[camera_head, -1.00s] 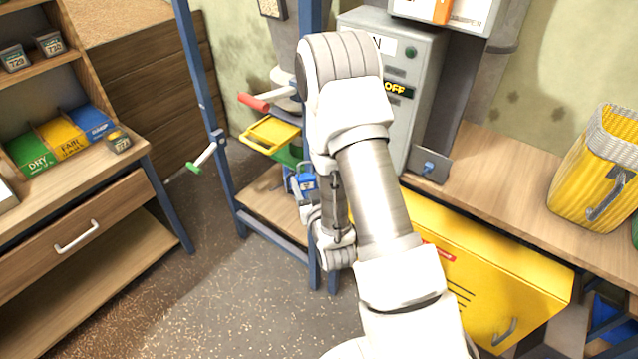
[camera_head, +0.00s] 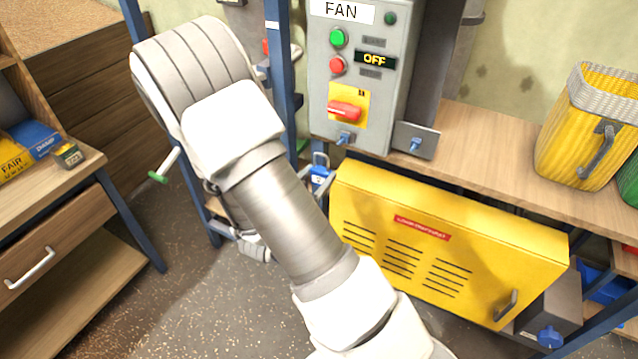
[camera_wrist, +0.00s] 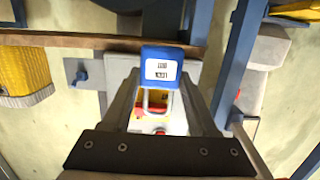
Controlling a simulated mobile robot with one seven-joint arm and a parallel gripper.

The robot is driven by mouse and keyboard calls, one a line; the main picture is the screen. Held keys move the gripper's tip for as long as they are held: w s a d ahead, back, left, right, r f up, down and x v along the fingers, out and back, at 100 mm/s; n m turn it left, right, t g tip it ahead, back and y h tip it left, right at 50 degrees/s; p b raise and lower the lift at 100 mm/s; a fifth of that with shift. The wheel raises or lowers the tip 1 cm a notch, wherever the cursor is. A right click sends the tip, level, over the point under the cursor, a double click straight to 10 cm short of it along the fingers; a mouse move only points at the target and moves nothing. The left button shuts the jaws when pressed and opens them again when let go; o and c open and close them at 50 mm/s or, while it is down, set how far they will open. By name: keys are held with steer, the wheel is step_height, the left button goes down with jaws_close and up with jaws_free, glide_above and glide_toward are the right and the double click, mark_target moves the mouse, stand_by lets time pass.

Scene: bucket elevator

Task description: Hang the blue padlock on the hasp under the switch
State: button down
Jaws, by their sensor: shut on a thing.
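The blue padlock (camera_wrist: 162,68) has a white label and a metal shackle. My gripper (camera_wrist: 164,74) is shut on its body, and the shackle points toward the switch panel in the wrist view. In the head view the padlock (camera_head: 320,178) hangs upright, shackle up, below and left of the panel's bottom edge. The red rotary switch (camera_head: 345,110) sits on a yellow plate on the grey FAN box. The small blue hasp (camera_head: 343,138) is just under it. The padlock is apart from the hasp. My arm hides most of the gripper in the head view.
A grey plate with a blue peg (camera_head: 416,144) stands right of the box; a yellow louvred cabinet (camera_head: 440,240) is below. A blue post (camera_head: 279,70) rises left of the box. A yellow basket (camera_head: 585,130) stands on the bench at right.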

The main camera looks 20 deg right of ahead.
steer(key=shift+s+d, duration=0.1)
steer(key=shift+s, duration=0.05)
steer(key=shift+d+h, duration=0.2)
steer(key=shift+h, duration=0.1)
steer(key=shift+r+x, duration=0.15)
steer(key=shift+x, duration=1.15)
steer(key=shift+r+x, duration=0.15)
steer(key=shift+x, duration=1.2)
steer(key=shift+d, duration=0.15)
steer(key=shift+r+b+x, duration=0.2)
steer(key=shift+b+x, duration=0.4)
steer(key=shift+x, duration=1.15)
steer(key=shift+f+b, duration=0.8)
steer(key=shift+f, duration=0.05)
